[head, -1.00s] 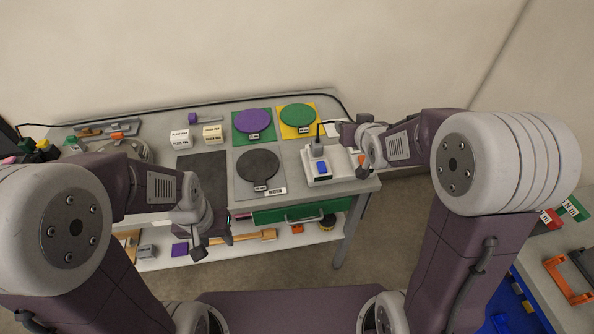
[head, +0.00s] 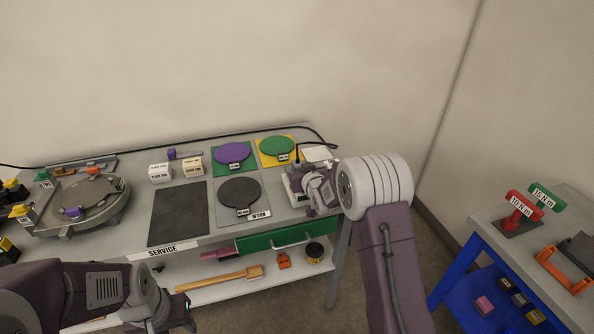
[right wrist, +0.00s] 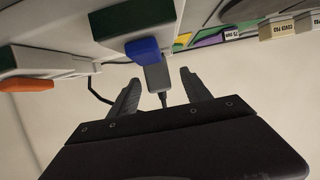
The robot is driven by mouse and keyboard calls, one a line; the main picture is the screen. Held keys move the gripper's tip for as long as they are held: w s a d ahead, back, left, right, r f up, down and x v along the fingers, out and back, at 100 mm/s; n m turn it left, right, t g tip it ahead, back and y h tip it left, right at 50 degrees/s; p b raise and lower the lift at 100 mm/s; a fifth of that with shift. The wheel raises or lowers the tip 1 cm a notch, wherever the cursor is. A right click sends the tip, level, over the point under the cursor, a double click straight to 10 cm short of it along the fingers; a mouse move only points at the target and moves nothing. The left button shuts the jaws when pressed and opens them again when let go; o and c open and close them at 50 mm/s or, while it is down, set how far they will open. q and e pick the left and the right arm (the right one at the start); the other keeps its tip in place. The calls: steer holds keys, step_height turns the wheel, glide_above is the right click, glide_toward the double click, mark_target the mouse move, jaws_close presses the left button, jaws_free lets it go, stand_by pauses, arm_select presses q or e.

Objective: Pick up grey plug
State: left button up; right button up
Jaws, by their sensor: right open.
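The grey plug (right wrist: 155,76) sits in the white socket box beside its blue switch (right wrist: 143,49), with a dark cable running from it. My right gripper (right wrist: 160,78) is open, with one finger on each side of the plug; I cannot tell if they touch it. In the head view my right gripper (head: 299,172) covers the plug and part of the socket box (head: 291,190). My left gripper (head: 180,312) is low at the front left, away from the plug; its jaw opening is unclear.
A green drawer (head: 275,239) is below. Another cart (head: 482,228) stands at the right.

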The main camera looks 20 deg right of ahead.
mark_target(295, 164)
steer(key=shift+w+d+f, duration=0.1)
steer(key=shift+w+f, duration=0.2)
steer(key=shift+w, duration=0.35)
steer(key=x, duration=0.4)
steer(key=shift+w+p, duration=0.15)
steer(key=shift+p, duration=0.2)
jaws_close()
